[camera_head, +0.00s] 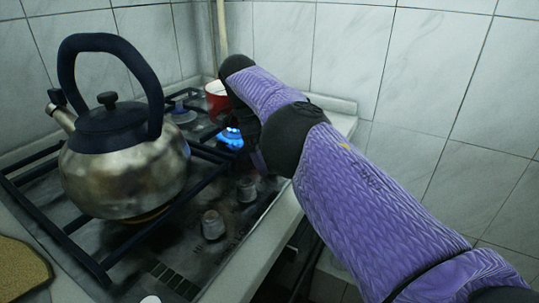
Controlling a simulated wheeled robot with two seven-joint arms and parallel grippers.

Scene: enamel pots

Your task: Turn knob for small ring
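The gas hob has metal knobs along its right edge: a nearer knob (213,224) and a farther knob (246,189) stand in the open. A small blue flame (230,138) burns at a ring at the back right. An unlit burner (183,113) shows farther back on the left. My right gripper (258,156) reaches down at the hob's right edge, beside the flame and beyond the farther knob. My own arm largely hides it, so its fingers and any knob between them cannot be made out. My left gripper is out of view.
A large steel kettle (122,175) with a dark handle stands on the black grate (92,262) at left. A red and white pot (217,96) is at the back, close to my arm. Tiled walls bound the hob. A brown mat (20,272) lies at lower left.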

